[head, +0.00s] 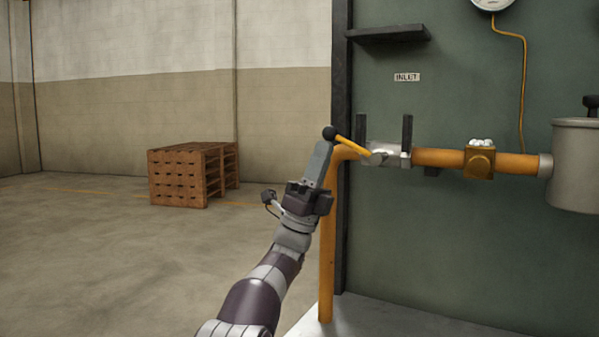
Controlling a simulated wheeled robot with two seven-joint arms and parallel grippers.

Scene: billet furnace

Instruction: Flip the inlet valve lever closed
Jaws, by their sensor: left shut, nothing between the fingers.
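The inlet valve (391,150) is a silver body in the orange pipe, below the INLET label (407,77). Its yellow lever (352,146) runs from the pivot toward the left and slightly up, ending in a black ball knob (329,132). My left gripper (324,149) is shut and empty, its fingers pointing up. Its fingertips are right at the knob in the picture, just below it; I cannot tell whether they touch. My right gripper is not in view.
The orange pipe (438,158) continues right to a brass fitting (480,161) and a grey canister (578,165); its vertical run (328,260) stands beside my left arm. Two dark upright brackets flank the valve. A dark shelf (388,33) juts out above. Wooden pallets (178,178) stand far left on open floor.

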